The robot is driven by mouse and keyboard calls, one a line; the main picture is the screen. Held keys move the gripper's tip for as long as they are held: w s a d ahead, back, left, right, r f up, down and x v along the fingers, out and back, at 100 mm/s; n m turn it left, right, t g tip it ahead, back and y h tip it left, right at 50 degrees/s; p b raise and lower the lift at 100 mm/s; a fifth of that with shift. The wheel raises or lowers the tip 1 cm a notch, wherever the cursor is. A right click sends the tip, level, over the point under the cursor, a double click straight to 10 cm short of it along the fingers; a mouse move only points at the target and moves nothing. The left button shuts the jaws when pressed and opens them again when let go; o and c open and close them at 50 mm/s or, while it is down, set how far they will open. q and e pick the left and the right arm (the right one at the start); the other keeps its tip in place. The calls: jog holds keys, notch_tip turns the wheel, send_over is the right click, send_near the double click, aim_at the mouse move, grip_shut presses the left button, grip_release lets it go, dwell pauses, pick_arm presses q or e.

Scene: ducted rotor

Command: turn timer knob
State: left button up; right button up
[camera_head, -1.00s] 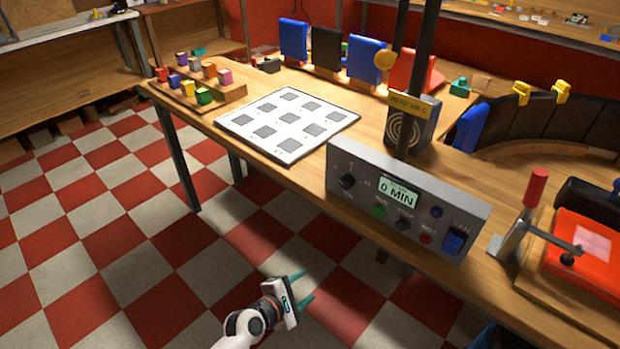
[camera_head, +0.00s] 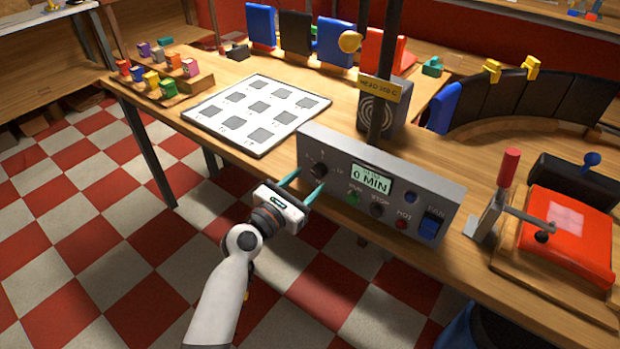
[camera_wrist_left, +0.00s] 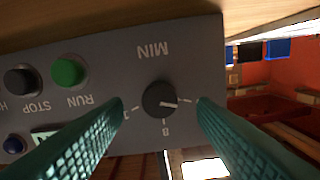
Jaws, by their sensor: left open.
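The timer knob (camera_head: 319,170) is a small black dial with a white pointer line on the left part of the grey control panel (camera_head: 408,181). It also shows in the left wrist view (camera_wrist_left: 159,99), between the two fingers and a little beyond their tips. The panel display (camera_head: 371,178) reads "0 MIN". My left gripper (camera_head: 305,181) is open in front of the knob, its teal fingers pointing at the panel. In the left wrist view the open fingers (camera_wrist_left: 160,115) flank the knob with gaps on both sides. I see no contact. My right gripper is out of view.
The panel also carries a green RUN button (camera_head: 354,197), a black STOP button (camera_head: 377,209), a red HOT light (camera_head: 402,224) and a blue FAN switch (camera_head: 430,226). A white grid board (camera_head: 256,113) lies behind and left. A lever clamp (camera_head: 490,209) stands right.

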pick_arm(q)
jog(key=shift+x, duration=1)
jog(key=c, duration=1)
